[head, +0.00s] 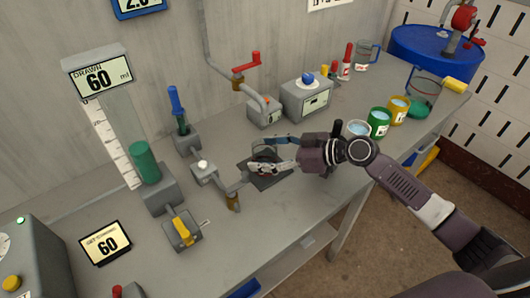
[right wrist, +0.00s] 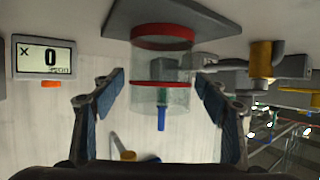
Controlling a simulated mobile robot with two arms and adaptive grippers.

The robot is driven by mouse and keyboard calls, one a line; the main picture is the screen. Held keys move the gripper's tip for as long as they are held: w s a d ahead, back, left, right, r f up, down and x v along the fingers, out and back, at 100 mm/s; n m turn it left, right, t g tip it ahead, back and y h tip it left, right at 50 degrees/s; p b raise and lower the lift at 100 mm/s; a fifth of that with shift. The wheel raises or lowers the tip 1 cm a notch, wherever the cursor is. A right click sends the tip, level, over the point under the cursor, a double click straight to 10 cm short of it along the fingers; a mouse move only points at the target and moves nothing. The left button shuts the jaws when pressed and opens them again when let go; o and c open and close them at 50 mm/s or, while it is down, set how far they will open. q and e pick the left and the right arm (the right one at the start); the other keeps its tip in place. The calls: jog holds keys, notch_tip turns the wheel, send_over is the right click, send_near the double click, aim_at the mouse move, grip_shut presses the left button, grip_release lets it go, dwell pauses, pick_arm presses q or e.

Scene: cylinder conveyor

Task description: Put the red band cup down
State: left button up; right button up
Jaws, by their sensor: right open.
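The red band cup (right wrist: 160,66) is a clear cylinder with red bands. In the right wrist view, which looks upside down, it stands upright on a dark square plate (right wrist: 210,18). My right gripper (right wrist: 160,84) is open, with one finger on each side of the cup and visible gaps between. In the head view the right gripper (head: 266,154) is over the dark plate (head: 270,183) and mostly hides the cup. My left gripper is not in view.
A green cylinder (head: 145,162) and a 60 display (head: 106,243) are farther left. Green (head: 379,123) and yellow (head: 398,109) cups stand at right. The bench front below the plate is clear.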

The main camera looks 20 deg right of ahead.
jog(key=shift+r, duration=0.15)
jog(key=shift+s+d, duration=0.2)
jog(key=shift+d, duration=0.1)
jog(key=b+v, duration=0.3)
jog(key=v, duration=0.8)
jog(key=shift+s+d+r, duration=0.1)
jog(key=shift+s, duration=0.05)
